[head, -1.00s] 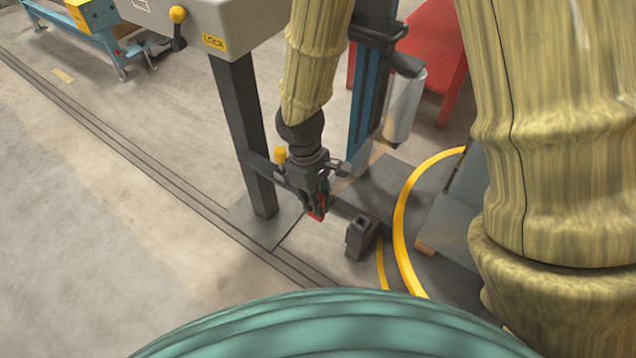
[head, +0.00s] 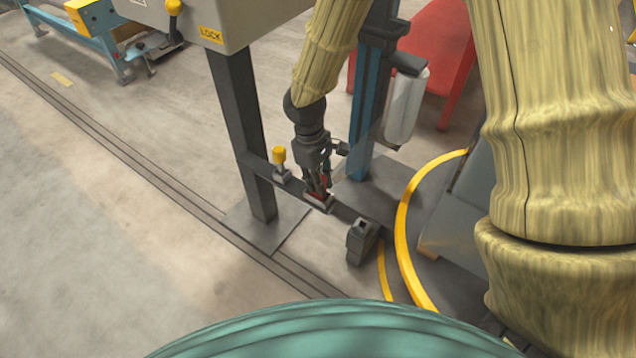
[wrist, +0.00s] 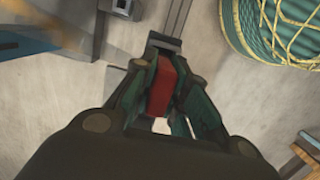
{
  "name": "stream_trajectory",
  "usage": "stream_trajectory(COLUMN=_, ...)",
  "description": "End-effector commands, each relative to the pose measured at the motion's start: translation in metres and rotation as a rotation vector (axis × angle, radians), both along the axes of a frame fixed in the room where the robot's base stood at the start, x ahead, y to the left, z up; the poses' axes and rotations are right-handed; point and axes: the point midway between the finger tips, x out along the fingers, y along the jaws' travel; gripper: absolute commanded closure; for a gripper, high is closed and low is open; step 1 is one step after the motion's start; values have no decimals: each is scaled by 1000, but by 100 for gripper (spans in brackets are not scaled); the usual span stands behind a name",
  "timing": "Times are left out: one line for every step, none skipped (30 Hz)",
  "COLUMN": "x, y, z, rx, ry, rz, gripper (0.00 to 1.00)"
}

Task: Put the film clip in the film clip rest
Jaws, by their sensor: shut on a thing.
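My gripper (head: 319,188) is shut on the red film clip (head: 323,187), at the dark crossbar low between the two posts. In the wrist view the red clip (wrist: 162,88) stands between the fingers of my gripper (wrist: 163,70). A small grey block on the crossbar (wrist: 163,42), which looks like the film clip rest, is at the clip's far end. In the head view the small seat on the bar (head: 319,204) is right under the fingertips. I cannot tell whether the clip touches it or sits in it.
A yellow-topped knob (head: 279,156) stands on the crossbar left of my gripper. A dark block-shaped holder (head: 362,241) is at the right end of the bar. A film roll (head: 405,106) hangs beside the blue mast (head: 368,105). A yellow ring (head: 402,215) edges the turntable.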

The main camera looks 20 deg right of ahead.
Motion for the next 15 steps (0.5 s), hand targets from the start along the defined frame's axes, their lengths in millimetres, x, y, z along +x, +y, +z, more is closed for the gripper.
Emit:
stream_trajectory(x=0, y=0, z=-1, rx=-1, ry=-1, rz=0, gripper=100)
stream_trajectory(x=0, y=0, z=-1, rx=0, ry=-1, rz=0, gripper=100)
stream_trajectory(x=0, y=0, z=0, rx=0, ry=-1, rz=0, gripper=100)
stream_trajectory(x=0, y=0, z=0, rx=0, ry=-1, rz=0, gripper=100)
stream_trajectory(x=0, y=0, z=0, rx=0, ry=-1, rz=0, gripper=100)
stream_trajectory(x=0, y=0, z=0, rx=0, ry=-1, rz=0, gripper=100)
stream_trajectory(x=0, y=0, z=0, rx=0, ry=-1, rz=0, gripper=100)
stream_trajectory(x=0, y=0, z=0, rx=-1, ry=-1, rz=0, gripper=100)
stream_trajectory(x=0, y=0, z=-1, rx=0, ry=0, rz=0, gripper=100)
stream_trajectory(x=0, y=0, z=-2, rx=0, ry=0, rz=0, gripper=100)
stream_trajectory(x=0, y=0, z=-3, rx=-1, ry=1, rz=0, gripper=100)
stream_trajectory(x=0, y=0, z=-3, rx=0, ry=0, rz=0, gripper=79)
stream_trajectory(x=0, y=0, z=-3, rx=0, ry=0, rz=0, gripper=74)
stream_trajectory(x=0, y=0, z=-3, rx=0, ry=0, rz=0, gripper=68)
stream_trajectory(x=0, y=0, z=-3, rx=0, ry=0, rz=0, gripper=63)
